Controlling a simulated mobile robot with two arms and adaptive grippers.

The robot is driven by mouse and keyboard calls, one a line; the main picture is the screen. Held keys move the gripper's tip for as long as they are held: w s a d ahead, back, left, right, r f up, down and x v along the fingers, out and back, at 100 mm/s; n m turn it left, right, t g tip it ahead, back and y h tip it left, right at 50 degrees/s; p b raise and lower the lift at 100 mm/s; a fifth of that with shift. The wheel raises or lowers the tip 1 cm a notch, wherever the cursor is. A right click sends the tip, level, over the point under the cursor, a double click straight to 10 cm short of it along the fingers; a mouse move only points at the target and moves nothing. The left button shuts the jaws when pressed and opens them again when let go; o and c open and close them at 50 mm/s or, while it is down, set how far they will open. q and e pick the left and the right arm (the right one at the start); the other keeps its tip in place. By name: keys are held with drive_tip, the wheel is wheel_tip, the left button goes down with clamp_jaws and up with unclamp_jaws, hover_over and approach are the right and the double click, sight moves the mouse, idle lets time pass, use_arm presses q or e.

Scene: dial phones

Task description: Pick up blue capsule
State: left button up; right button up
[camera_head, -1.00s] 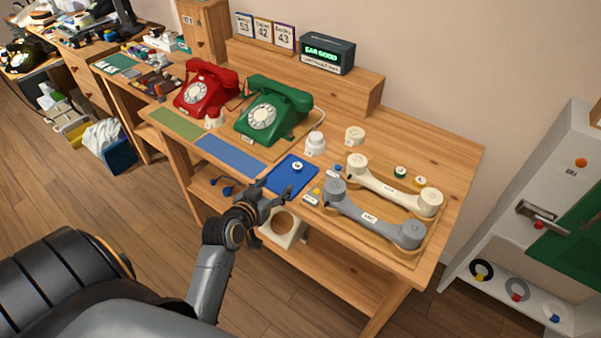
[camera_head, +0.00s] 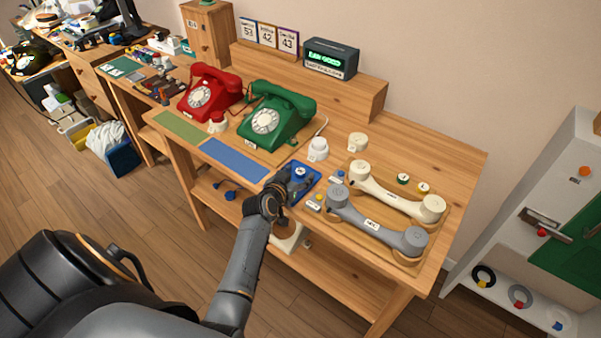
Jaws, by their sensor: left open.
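A blue capsule (camera_head: 299,172), a small round piece with a pale mark on top, rests on the blue mat (camera_head: 313,181) at the front of the desk. My left gripper (camera_head: 290,180) is open at the capsule's front left side, low over the mat. The dark fingers overlap the mat and partly hide it. I cannot tell whether they touch the capsule. My right gripper is not in view.
Grey (camera_head: 375,224) and cream (camera_head: 396,193) handsets lie right of the mat. A white knob (camera_head: 318,149) stands behind it. Green (camera_head: 276,113) and red (camera_head: 210,93) phones stand farther left. A flat blue pad (camera_head: 234,159) lies left of the gripper.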

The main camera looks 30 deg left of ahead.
use_arm(q)
drive_tip(key=shift+c, duration=0.2)
drive_tip(key=c, duration=1.1)
drive_tip(key=shift+c, duration=0.3)
